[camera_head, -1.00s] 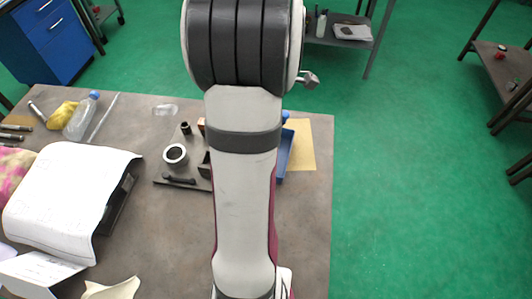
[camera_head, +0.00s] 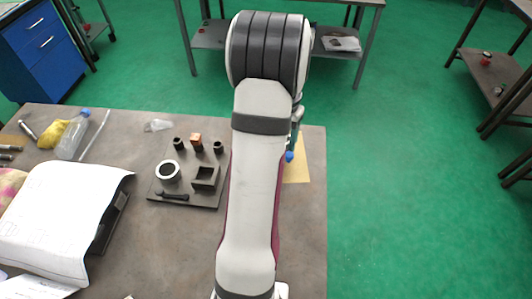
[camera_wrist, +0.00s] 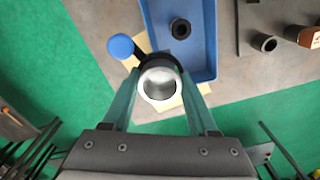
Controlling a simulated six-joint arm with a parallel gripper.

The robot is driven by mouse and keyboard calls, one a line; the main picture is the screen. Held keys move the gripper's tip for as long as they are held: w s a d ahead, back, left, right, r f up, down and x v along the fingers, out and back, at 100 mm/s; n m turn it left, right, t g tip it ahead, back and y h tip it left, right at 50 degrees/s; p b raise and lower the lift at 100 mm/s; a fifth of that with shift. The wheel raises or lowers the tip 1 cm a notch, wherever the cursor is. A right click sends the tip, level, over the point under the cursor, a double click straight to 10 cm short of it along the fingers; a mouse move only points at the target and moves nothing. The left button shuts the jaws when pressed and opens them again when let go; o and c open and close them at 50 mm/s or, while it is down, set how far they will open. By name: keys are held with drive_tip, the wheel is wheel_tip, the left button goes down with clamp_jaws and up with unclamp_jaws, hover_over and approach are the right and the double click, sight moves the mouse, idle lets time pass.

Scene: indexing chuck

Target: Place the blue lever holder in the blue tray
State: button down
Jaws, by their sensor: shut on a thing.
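In the wrist view my gripper (camera_wrist: 160,77) is shut on the blue lever holder (camera_wrist: 120,46). It has a round blue knob on a short black arm, which joins a dark collar around a bright metal ring. The knob sticks out to the upper left. The holder is over the near left edge of the blue tray (camera_wrist: 208,45); its height above it I cannot tell. In the head view the blue knob (camera_head: 289,156) shows at the right of my arm, which hides my gripper and the tray.
A black ring (camera_wrist: 180,28) lies in the tray. Tan paper (camera_head: 297,168) lies under the tray area. A dark plate (camera_head: 184,200) with several rings and blocks stands left of my arm. The table's right edge is close by.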

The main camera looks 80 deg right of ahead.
drive_tip(key=w+f, duration=0.1)
drive_tip(key=f, duration=0.1)
drive_tip(key=w+d+f, duration=0.1)
drive_tip(key=w+f, duration=0.1)
drive_tip(key=w+d+f, duration=0.1)
drive_tip(key=f, duration=0.1)
drive_tip(key=shift+w+d, duration=0.1)
drive_tip(key=shift+w, duration=0.05)
drive_tip(key=shift+f, duration=0.45)
drive_tip(key=shift+f, duration=0.15)
drive_tip(key=shift+c, duration=0.9)
unclamp_jaws()
